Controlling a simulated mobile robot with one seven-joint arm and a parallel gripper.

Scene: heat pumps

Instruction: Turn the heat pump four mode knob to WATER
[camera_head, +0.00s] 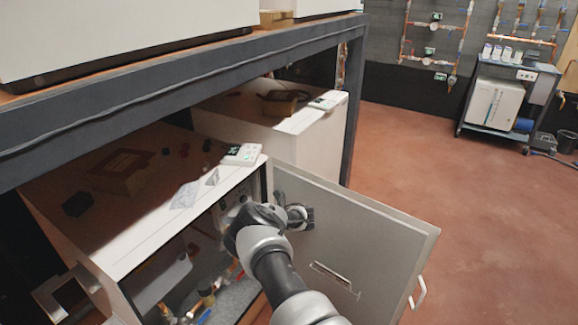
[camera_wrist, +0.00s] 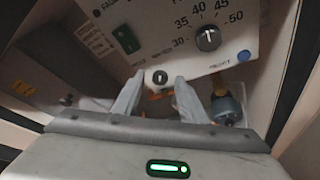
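The heat pump's white control panel (camera_wrist: 185,50) fills the upper part of the wrist view. A small round black knob (camera_wrist: 160,77) with a white mark sits at its lower edge. A larger dial (camera_wrist: 208,38) marked 30 to 50 is above right.
The open cabinet door (camera_head: 365,240) stands just right of my arm. A dark bench frame (camera_head: 180,75) runs above the cabinet. Pipes and valves (camera_head: 205,292) lie low inside. A blue button (camera_wrist: 243,56) and a green switch (camera_wrist: 126,38) are on the panel.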

